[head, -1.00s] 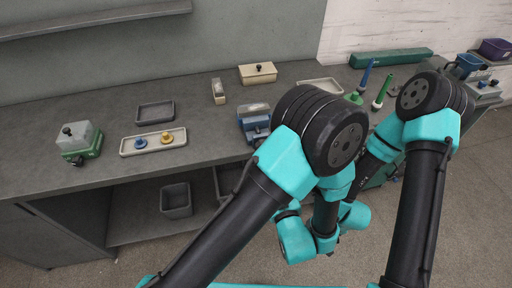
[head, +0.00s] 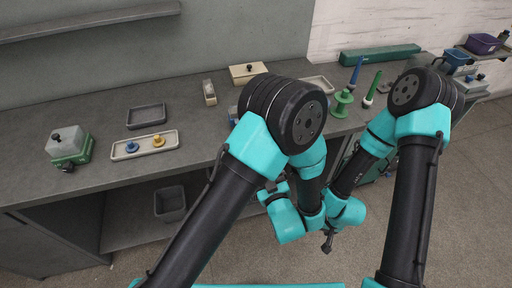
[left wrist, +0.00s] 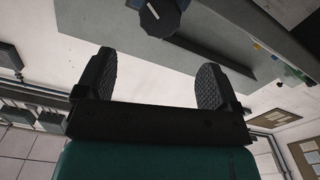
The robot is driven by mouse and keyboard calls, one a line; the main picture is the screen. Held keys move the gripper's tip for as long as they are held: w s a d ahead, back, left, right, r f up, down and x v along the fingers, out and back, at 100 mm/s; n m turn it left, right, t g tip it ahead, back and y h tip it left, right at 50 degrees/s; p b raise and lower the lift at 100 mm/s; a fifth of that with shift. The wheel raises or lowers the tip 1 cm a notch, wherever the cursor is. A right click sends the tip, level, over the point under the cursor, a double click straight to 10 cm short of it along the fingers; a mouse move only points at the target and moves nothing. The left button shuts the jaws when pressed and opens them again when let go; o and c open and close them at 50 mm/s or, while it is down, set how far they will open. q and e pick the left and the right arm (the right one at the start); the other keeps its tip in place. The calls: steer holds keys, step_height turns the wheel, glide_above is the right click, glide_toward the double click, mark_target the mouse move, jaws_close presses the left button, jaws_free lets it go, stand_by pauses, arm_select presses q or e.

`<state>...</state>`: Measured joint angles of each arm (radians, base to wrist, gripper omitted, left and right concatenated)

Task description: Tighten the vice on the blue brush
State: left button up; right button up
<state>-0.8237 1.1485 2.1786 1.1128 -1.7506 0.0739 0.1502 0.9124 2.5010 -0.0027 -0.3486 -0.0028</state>
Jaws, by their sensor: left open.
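A blue tapered handle (head: 356,70), likely the blue brush, stands upright over a green spool-like base (head: 343,103) at the back right of the bench. A blue vice (head: 233,114) is mostly hidden behind my left arm in the head view. In the left wrist view, a dark knob (left wrist: 160,17) on a blue body shows at the top edge, beyond the fingertips. My left gripper (left wrist: 154,80) is open and empty, apart from the knob; my arm hides it in the head view. A small dark tip (head: 328,243), probably my right gripper, hangs low; its jaws are unclear.
A green block with grey top (head: 68,145) stands at left. Nearby are a pale tray (head: 120,152) with blue and yellow pieces and a dark tray (head: 147,116). A cream box (head: 248,73) and green-handled tool (head: 372,88) stand farther right.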

arm_select(q)
steer(key=x, duration=1.1)
steer(key=shift+w+a, duration=0.1)
steer(key=shift+w, duration=0.2)
steer(key=c, duration=0.9)
steer(key=shift+m, duration=2.3)
steer(key=o, duration=0.9)
steer(key=shift+s, duration=0.1)
